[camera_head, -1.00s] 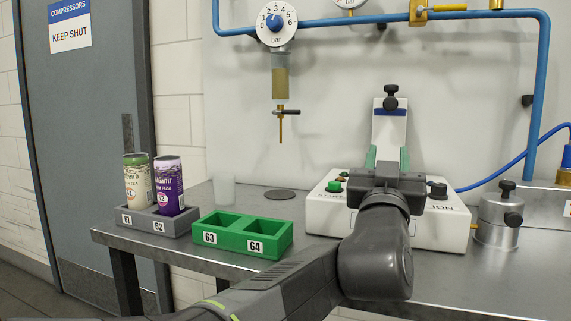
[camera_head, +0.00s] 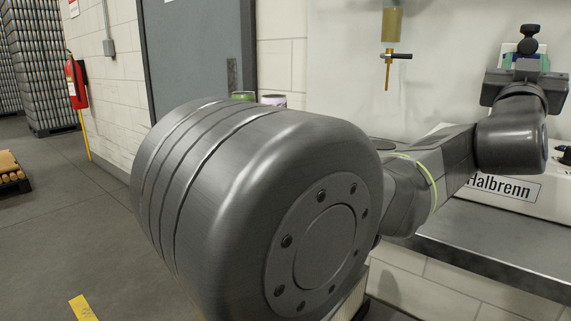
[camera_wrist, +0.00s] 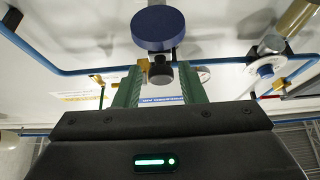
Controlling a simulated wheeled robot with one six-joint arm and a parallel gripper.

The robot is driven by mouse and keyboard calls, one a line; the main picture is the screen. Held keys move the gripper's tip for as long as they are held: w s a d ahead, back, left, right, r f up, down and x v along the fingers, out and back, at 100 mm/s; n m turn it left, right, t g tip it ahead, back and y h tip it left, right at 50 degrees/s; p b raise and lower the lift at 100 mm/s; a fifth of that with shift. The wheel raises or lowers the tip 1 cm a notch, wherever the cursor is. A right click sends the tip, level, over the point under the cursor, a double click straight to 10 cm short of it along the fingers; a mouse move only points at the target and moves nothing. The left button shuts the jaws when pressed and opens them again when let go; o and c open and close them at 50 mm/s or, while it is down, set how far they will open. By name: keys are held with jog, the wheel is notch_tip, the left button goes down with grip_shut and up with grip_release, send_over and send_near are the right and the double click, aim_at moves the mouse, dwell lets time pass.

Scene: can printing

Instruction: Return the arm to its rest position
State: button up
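My gripper (camera_head: 527,55) is at the upper right of the head view, in front of the white machine's upper part. Its two green fingers stand apart with nothing seen held between them; the wrist view shows them apart too (camera_wrist: 160,90). My arm runs across the head view, its large grey joint filling the middle. A black knob (camera_head: 529,38) shows just behind the fingers. In the wrist view a blue disc (camera_wrist: 158,28) and a black knob (camera_wrist: 160,73) appear beyond the fingertips.
The white machine (camera_head: 545,200), labelled Halbrenn, stands on the metal bench (camera_head: 500,250). The tops of a green-rimmed can (camera_head: 243,95) and a purple can (camera_head: 273,100) show above my arm, which hides the racks. A brass valve (camera_head: 388,70) hangs above. Open floor (camera_head: 60,220) lies left.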

jog(key=shift+x, duration=0.9)
jog(key=shift+s, duration=0.1)
